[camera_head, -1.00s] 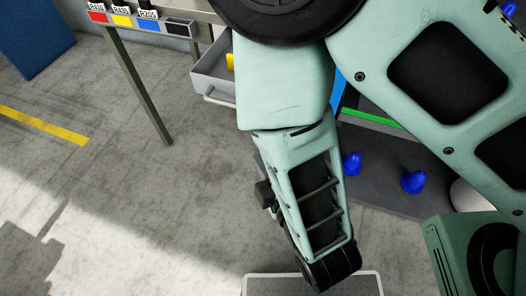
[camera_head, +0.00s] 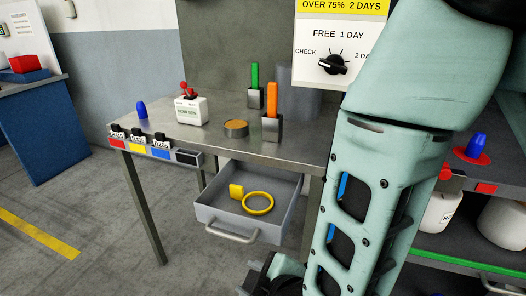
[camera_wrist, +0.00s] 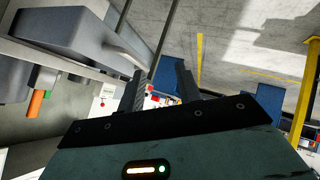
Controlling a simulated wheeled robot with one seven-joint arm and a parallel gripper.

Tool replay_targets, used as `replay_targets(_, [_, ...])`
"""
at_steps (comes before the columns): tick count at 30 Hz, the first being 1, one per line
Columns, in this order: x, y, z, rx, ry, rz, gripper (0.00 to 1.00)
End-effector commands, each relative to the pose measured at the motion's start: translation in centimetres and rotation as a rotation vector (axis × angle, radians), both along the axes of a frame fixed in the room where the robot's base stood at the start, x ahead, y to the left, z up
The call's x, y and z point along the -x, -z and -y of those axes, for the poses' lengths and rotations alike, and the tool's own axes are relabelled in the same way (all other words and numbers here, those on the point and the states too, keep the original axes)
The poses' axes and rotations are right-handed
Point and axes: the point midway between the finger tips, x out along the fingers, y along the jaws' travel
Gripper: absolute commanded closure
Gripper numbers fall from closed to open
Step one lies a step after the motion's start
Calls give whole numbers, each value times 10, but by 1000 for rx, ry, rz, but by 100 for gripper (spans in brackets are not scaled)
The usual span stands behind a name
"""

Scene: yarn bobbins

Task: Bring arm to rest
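My pale green arm hangs down through the right half of the head view, in front of the table's right end. The wrist view looks out sideways or upside down over the floor, with the grey drawer (camera_wrist: 75,40) at upper left.
The metal table (camera_head: 215,140) carries a blue cone (camera_head: 141,110), a white box with a red joystick (camera_head: 190,108), and orange (camera_head: 271,100) and green (camera_head: 255,76) sticks in holders. Its open drawer (camera_head: 230,225) holds a yellow ring (camera_head: 258,204). Shelves stand at right. Floor at left is clear.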

Motion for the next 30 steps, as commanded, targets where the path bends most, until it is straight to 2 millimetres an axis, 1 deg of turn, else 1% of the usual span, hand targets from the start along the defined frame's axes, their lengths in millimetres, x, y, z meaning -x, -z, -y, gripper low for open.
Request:
replay_targets(1, [-1,-13,1,-29,18,-77,66])
replay_targets(5, [9,-33,10,-56,60,-289,66])
replay_targets(8, [19,-50,25,-45,104,-436,66])
replay_targets(11, [31,-69,47,-10,164,-566,66])
replay_targets(15, [50,-95,87,73,282,-715,66])
replay_targets(18, [63,-111,117,139,377,-788,66])
replay_targets(22, [76,-126,146,209,479,-841,66])
replay_targets(24, [80,-131,156,231,515,-858,66])
replay_targets(26, [82,-133,161,243,532,-865,66])
replay_targets(30, [84,-134,163,252,542,-871,66])
